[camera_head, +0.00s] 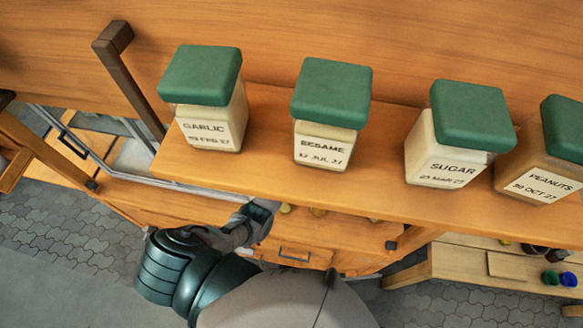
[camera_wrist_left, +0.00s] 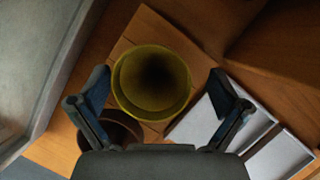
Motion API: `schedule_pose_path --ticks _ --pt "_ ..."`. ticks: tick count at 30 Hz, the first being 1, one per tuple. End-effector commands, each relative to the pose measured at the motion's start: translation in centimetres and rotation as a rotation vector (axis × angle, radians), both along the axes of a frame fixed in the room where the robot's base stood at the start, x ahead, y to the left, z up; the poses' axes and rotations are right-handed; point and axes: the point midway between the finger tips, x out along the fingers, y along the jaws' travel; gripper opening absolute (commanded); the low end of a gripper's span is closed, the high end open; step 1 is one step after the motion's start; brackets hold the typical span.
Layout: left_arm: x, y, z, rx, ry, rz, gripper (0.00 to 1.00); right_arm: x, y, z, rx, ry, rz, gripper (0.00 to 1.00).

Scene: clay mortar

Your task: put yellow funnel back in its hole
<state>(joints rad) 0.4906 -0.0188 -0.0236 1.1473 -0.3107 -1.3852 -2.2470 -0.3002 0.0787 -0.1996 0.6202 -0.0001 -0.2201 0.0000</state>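The yellow funnel (camera_wrist_left: 124,92) shows in the left wrist view with its wide round mouth facing the camera and its inside dark. It is over a wooden surface (camera_wrist_left: 143,30); whether it sits in a hole is hidden. My left gripper (camera_wrist_left: 160,78) is open, with one finger to each side of the funnel and gaps visible between fingers and rim. In the head view the left gripper (camera_head: 258,214) is low, at the front edge below the jar shelf. The funnel cannot be made out for certain there. My right gripper is not in view.
A brown round container (camera_wrist_left: 112,128) lies beside the left finger, and white flat pieces (camera_wrist_left: 195,124) lie to the right. In the head view, green-lidded jars, including garlic (camera_head: 209,125) and sesame (camera_head: 322,146), stand on the upper shelf (camera_head: 270,170), above the gripper.

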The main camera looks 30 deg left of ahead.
Motion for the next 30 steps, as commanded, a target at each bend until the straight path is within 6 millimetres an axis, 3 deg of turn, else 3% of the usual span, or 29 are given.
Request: schedule_pose_path --ticks 8,21,30 --pt "0.0 -0.1 0.5 0.0 -0.003 -0.001 1.0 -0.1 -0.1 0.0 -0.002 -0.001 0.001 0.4" --pt "-2.2 -2.7 8.4 0.001 -0.002 -0.002 1.0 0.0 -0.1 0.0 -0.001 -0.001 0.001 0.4" --pt "-2.9 -3.5 10.9 0.0 0.002 -0.001 1.0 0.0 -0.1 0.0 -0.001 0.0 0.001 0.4"
